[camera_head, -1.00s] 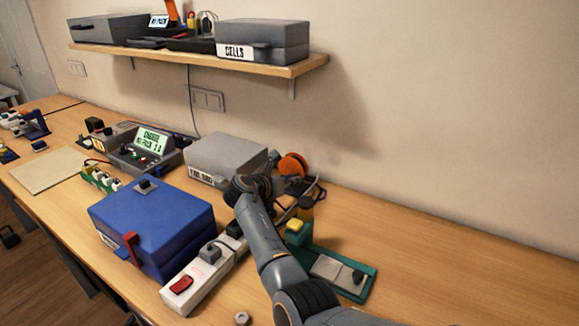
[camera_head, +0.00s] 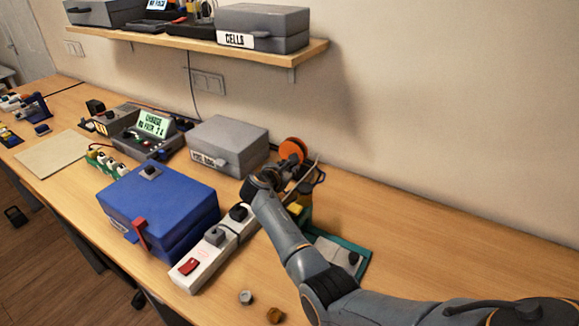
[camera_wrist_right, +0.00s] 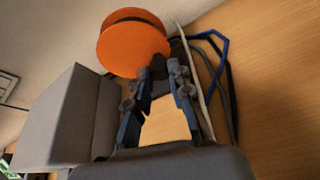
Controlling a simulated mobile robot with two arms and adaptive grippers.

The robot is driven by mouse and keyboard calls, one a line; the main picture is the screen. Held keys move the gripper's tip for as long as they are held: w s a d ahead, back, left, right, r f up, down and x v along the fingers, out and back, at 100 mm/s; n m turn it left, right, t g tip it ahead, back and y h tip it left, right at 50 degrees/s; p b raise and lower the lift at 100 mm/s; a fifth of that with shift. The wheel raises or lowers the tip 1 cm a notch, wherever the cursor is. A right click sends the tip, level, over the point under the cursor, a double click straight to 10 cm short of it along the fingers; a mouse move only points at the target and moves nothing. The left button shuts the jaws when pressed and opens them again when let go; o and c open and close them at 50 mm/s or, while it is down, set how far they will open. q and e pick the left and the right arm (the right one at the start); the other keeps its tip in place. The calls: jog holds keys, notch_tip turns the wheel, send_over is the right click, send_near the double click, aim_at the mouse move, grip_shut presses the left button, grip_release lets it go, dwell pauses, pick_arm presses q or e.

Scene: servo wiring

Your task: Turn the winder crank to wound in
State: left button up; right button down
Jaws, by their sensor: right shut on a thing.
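The winder's orange reel (camera_head: 291,150) stands at the back of the bench, right of the grey box. In the right wrist view the reel (camera_wrist_right: 132,43) is large, just beyond my fingertips. My right gripper (camera_wrist_right: 163,68) has its fingers drawn together at the tips, on a small dark part beside the reel, apparently the crank; its shape is mostly hidden. In the head view my right gripper (camera_head: 292,182) is partly hidden by my wrist, beside the reel. The crank's angle cannot be told. My left gripper is not in view.
A grey lidded box (camera_head: 228,143) stands left of the reel. A blue box (camera_head: 160,205) and a white power strip (camera_head: 205,262) lie nearer. A green-based device (camera_head: 345,252) lies beside my forearm. Dark and blue cables (camera_wrist_right: 222,65) run right of my fingers. The bench at right is clear.

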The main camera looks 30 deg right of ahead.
dwell(0.4)
jog(key=c, duration=1.2)
grip_release()
jog(key=shift+d, duration=0.1)
jog(key=v, duration=1.2)
